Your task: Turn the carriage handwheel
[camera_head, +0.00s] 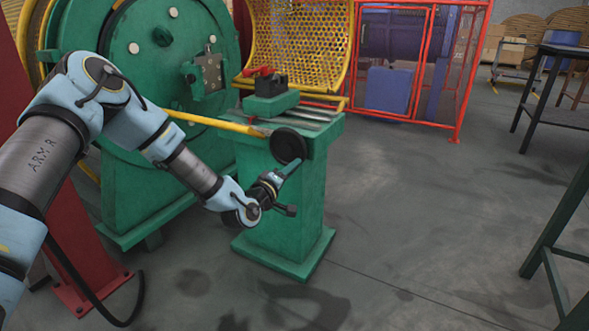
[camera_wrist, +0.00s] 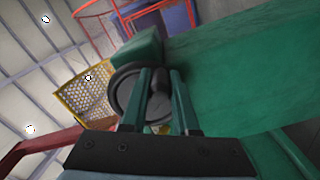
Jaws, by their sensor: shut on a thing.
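The carriage handwheel (camera_head: 289,145) is a dark round wheel on the side of the green pedestal (camera_head: 283,205). In the wrist view the handwheel (camera_wrist: 124,92) faces me, with a dark grip (camera_wrist: 159,106) standing out from it between the green fingers. My gripper (camera_head: 295,165) reaches up to the wheel from below in the head view. In the wrist view my gripper (camera_wrist: 162,73) has one finger on each side of the grip and is shut on it. The fingers cover part of the wheel's right side.
A red-handled black clamp block (camera_head: 265,82) sits on rails atop the pedestal. A yellow bar (camera_head: 215,123) runs to the pedestal from the big green disc (camera_head: 150,110). A red cage (camera_head: 405,65) stands behind. Floor to the right is open up to a dark table (camera_head: 565,115).

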